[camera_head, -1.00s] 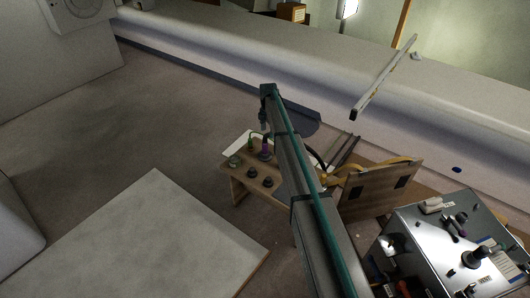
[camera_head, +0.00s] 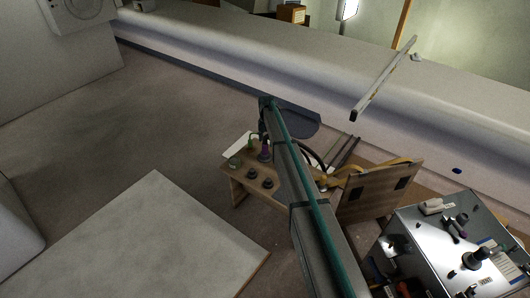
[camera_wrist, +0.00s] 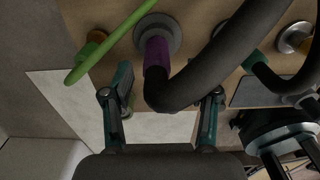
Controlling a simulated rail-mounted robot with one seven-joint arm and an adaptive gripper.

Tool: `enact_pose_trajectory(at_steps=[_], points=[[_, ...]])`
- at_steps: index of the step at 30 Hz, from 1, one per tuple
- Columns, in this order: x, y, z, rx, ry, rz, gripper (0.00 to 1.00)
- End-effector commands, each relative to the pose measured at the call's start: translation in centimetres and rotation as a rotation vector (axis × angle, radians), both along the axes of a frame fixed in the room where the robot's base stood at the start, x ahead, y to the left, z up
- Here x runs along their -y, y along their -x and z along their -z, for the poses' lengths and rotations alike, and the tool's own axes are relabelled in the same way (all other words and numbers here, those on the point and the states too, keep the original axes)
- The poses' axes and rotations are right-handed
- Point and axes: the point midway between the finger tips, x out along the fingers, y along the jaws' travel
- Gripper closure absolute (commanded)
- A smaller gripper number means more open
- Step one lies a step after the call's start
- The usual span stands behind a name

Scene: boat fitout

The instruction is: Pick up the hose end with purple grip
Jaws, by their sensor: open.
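The hose end with purple grip (camera_wrist: 157,52) stands in a round grey socket on the wooden bench, and a thick black hose (camera_wrist: 215,58) bends away from it to the upper right in the wrist view. In the head view the purple grip (camera_head: 264,153) shows small beside my arm. My gripper (camera_wrist: 171,82) is open, one finger on each side of the purple grip and hose bend. The hose lies across the view and hides part of the right finger's surroundings. I cannot tell whether either finger touches the grip.
A green rod (camera_wrist: 115,42) slants close to the left finger. A dark green grip (camera_wrist: 255,60) on another hose stands to the right. The small wooden bench (camera_head: 240,181) carries several dark round sockets. A metal-topped box (camera_head: 425,232) stands at the right.

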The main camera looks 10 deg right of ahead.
Motion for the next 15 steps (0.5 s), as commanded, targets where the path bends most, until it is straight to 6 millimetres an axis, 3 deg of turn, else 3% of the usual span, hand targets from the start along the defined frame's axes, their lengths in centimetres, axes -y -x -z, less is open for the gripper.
enact_pose_trajectory(at_steps=[7,15], points=[[-0.5,-0.1,3.4,-0.001,0.000,0.000,0.41],[-0.5,-0.1,3.9,0.000,0.000,0.000,0.41]])
